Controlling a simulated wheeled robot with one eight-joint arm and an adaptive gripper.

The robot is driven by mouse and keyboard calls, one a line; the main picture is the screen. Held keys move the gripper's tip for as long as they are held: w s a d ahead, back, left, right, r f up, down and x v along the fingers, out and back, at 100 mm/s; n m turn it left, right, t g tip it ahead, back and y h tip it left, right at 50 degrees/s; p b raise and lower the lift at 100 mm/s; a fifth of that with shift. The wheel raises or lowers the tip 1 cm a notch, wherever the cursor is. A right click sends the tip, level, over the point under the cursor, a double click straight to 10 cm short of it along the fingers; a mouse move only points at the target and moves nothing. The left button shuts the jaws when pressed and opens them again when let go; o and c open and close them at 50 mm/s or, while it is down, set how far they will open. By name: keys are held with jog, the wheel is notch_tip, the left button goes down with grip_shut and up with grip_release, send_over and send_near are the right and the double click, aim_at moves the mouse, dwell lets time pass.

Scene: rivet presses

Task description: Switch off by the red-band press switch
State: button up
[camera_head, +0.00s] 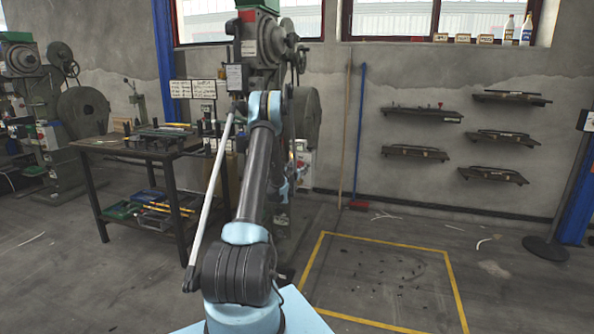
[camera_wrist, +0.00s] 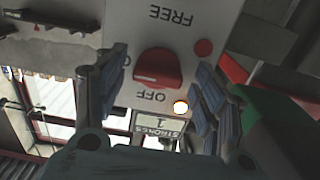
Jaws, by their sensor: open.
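In the wrist view, which is upside down, a red switch knob (camera_wrist: 158,68) sits on a pale grey plate (camera_wrist: 225,18). "FREE" is printed on one side of the knob and "OFF" on the other; more lettering is partly hidden by a finger. Which mark the knob points to is unclear. My gripper (camera_wrist: 159,62) is open, with its fingers on either side of the knob and nothing between them visibly gripped. Contact cannot be told.
The plate also has a red button (camera_wrist: 203,47), a bright lamp (camera_wrist: 180,107) and a "STROKES 1" sign (camera_wrist: 158,125). A dark workbench (camera_head: 130,150) stands left of the press. A broom (camera_head: 359,140) leans on the wall.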

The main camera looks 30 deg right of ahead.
jog(key=c, duration=1.1)
jog(key=shift+o, duration=0.2)
jog(key=shift+n, duration=0.4)
jog(key=n, duration=1.7)
jog(key=shift+w+a, duration=0.1)
jog(key=shift+w, duration=0.05)
